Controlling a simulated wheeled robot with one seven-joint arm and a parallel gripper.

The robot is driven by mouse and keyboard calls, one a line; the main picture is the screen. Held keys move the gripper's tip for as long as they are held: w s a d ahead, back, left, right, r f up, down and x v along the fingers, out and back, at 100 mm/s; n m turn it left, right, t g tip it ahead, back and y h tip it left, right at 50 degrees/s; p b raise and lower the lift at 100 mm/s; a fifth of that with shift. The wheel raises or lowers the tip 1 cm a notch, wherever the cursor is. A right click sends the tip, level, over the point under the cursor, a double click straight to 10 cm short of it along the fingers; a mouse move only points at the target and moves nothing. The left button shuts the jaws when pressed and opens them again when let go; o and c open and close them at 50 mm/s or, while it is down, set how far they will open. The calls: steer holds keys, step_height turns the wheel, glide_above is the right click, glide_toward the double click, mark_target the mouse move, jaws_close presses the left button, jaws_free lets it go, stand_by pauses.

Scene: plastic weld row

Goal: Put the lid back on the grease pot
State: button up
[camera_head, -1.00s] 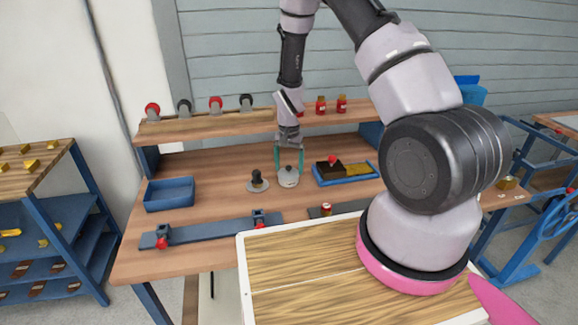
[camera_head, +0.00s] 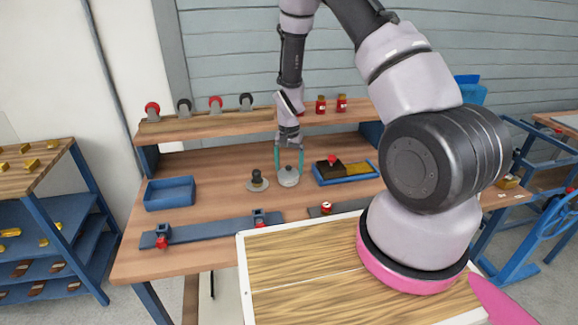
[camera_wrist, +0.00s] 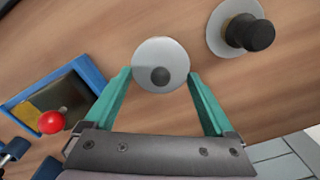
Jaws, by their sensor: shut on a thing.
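The lid is a pale grey disc with a dark knob, seen from above in the wrist view (camera_wrist: 161,65). My gripper (camera_wrist: 160,80) has its two green fingers at opposite sides of the disc and is shut on it. In the head view my gripper (camera_head: 289,174) points down over the workbench. The grey grease pot (camera_head: 289,180) shows between and below the fingertips, with the dark knob above it. The disc hides the pot in the wrist view. I cannot tell whether the lid is fully seated or slightly raised.
A black-handled piece on a grey round base (camera_head: 257,181) stands close left of the pot. A blue tray (camera_head: 346,181) with a red knob lies close right. An empty blue bin (camera_head: 170,194) is farther left. A clamp bar (camera_head: 208,231) runs along the front.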

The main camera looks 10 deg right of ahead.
stand_by(0.3)
steer(key=o, duration=1)
steer(key=shift+o, duration=0.2)
steer(key=shift+r, duration=0.1)
steer(key=shift+r, duration=3.4)
jaws_close()
steer(key=shift+f, duration=0.1)
steer(key=shift+f, duration=1.85)
